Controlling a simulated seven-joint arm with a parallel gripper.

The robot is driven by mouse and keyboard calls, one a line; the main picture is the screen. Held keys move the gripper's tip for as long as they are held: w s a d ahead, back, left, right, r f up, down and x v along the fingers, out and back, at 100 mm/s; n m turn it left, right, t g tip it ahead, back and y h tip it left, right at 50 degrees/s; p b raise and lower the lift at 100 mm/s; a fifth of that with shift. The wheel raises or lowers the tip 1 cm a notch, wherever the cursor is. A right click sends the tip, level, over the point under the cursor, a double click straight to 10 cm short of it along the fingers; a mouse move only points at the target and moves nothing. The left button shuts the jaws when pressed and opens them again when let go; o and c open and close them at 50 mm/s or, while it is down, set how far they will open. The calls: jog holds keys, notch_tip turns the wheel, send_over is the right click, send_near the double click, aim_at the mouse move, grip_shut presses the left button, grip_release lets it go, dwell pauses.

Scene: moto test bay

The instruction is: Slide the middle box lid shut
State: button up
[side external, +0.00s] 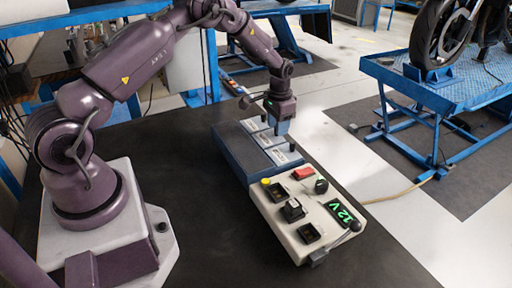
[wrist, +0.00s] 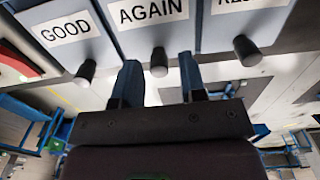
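A blue box (side external: 234,150) on the dark bench has three lids with white labels in a row. In the wrist view the middle lid (wrist: 123,42) reads AGAIN and has a black knob (wrist: 159,62) at its edge. The lid beside it (wrist: 90,18) reads GOOD; the third lid's label is cut off. My gripper (wrist: 160,70) is open, with one finger on each side of the middle knob and gaps visible on both sides. In the side view my gripper (side external: 281,127) points down at the labelled side of the box. I cannot tell how far the middle lid stands open.
Bare bench (side external: 190,195) lies left of the panel. A blue motorcycle lift (side external: 440,95) stands beyond.

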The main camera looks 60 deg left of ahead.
jog(key=shift+r, duration=3.45)
jog(key=s+d+r+t, duration=0.2)
jog(key=s+d+r, duration=0.6)
jog(key=s+r, duration=0.3)
jog(key=s+d+r+t, duration=0.3)
jog(key=s+d+r, duration=0.6)
jog(key=s, duration=0.8)
notch_tip(320, 180, up, 2)
jog(key=shift+s+t, duration=0.15)
jog(key=shift+t, duration=0.15)
